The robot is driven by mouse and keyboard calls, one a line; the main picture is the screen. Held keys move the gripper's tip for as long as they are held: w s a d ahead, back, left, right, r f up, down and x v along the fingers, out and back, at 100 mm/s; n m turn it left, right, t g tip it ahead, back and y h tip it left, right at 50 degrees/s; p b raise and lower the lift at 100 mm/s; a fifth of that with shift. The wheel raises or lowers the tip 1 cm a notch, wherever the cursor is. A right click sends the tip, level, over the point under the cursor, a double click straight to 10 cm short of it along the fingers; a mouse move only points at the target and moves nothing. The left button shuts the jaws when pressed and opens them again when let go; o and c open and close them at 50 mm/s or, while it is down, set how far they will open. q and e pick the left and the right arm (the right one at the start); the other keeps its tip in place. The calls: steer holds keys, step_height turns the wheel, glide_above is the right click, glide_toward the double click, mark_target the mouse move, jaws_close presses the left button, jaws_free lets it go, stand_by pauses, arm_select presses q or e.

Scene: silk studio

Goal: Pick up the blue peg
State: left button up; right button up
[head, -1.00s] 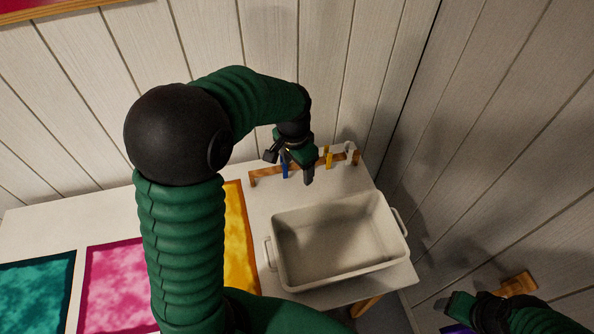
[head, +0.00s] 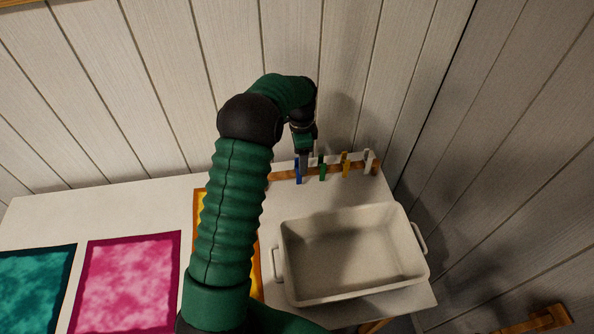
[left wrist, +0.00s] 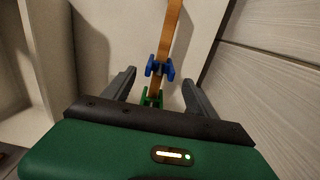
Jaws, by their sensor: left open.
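The blue peg (head: 298,172) is clipped on a wooden rail (head: 285,175) at the back of the white table. My left gripper (head: 306,157) is just above and beside it, pointing down, and partly hides the rail. In the left wrist view, my left gripper's two fingers (left wrist: 159,78) are spread apart and empty. The blue peg (left wrist: 159,68) shows between and slightly beyond the fingertips, with no visible contact. The green peg (left wrist: 152,97) shows between the fingers, nearer the palm. My right gripper is not in view.
Green (head: 322,170), yellow (head: 346,162) and white (head: 369,161) pegs stand along the rail to the right. A white bin (head: 290,300) stands in front. Dyed cloth squares, teal (head: 36,285) and pink (head: 125,280), lie to the left. Panelled walls are close behind and right.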

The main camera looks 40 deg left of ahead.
arm_select(q)
steer(key=f, duration=0.2)
steer(key=s+f, duration=0.1)
steer(key=shift+d+f, duration=0.1)
steer(key=shift+f, duration=0.25)
steer(key=shift+w+f, duration=0.15)
steer(key=shift+f, duration=0.25)
steer(key=shift+a+f, duration=0.15)
steer(key=shift+a, duration=0.3)
steer(key=c, duration=0.3)
steer(key=shift+d, duration=0.3)
steer(key=c, duration=1.1)
